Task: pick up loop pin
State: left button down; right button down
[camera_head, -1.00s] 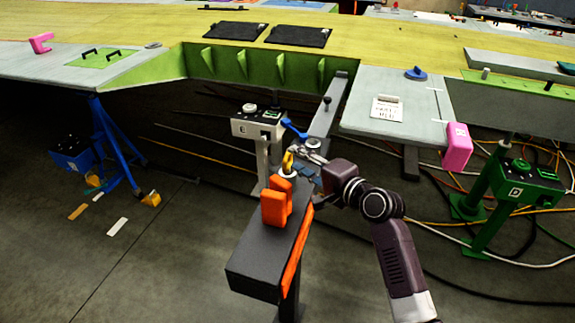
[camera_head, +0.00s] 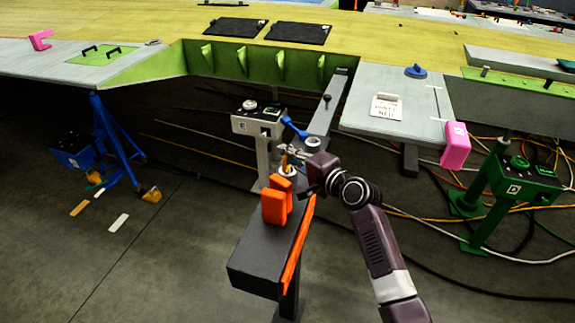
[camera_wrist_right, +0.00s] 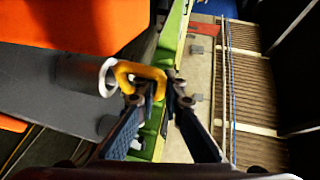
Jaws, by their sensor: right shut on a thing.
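The loop pin, a yellow loop, stands at a pale round bushing on the dark grey beam. It is small in the head view (camera_head: 285,162) and large in the right wrist view (camera_wrist_right: 133,70). My right gripper (camera_head: 291,153) reaches it from the right. In the wrist view the fingertips (camera_wrist_right: 159,92) are shut on the right side of the loop. The pin's lower end is hidden at the bushing (camera_wrist_right: 107,77), so I cannot tell whether it is still seated. My left gripper is not in view.
An orange block (camera_head: 274,204) stands on the near part of the dark beam (camera_head: 262,258), close to the pin. A blue handle (camera_head: 294,127) lies just behind. A grey control box (camera_head: 256,122) is at left, and a pale panel (camera_head: 365,131) at right.

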jog(key=shift+r, duration=0.15)
notch_tip(320, 180, up, 20)
jog(key=b, duration=0.2)
jog(key=shift+b, duration=0.4)
dwell(0.9)
